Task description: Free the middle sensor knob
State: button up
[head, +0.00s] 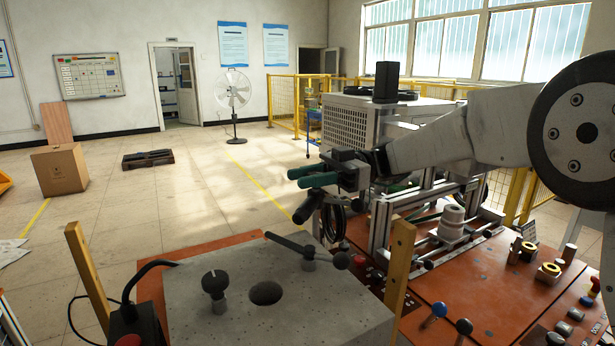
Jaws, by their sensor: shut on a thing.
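My gripper (297,178) has green fingers that point left, at the left end of the heater frame (382,222). It is shut on what looks like a black knob (306,208), which shows just below the fingers and tilts down to the left. The grip itself is partly hidden by the fingers. I cannot tell for sure whether this is the middle sensor knob. Other black knobs show low on the frame, one near its front (428,264).
A grey block (250,320) in front carries an upright black knob (215,284) and a black lever (290,244). Wooden posts (400,265) stand beside it. An orange panel (480,290) with buttons lies at right. Open floor (190,210) is at left.

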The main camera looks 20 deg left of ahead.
jog(key=shift+s+d+n+g+h, duration=0.1)
jog(key=shift+n+g+h, duration=0.7)
jog(key=shift+h, duration=0.2)
jog(key=o, duration=0.9)
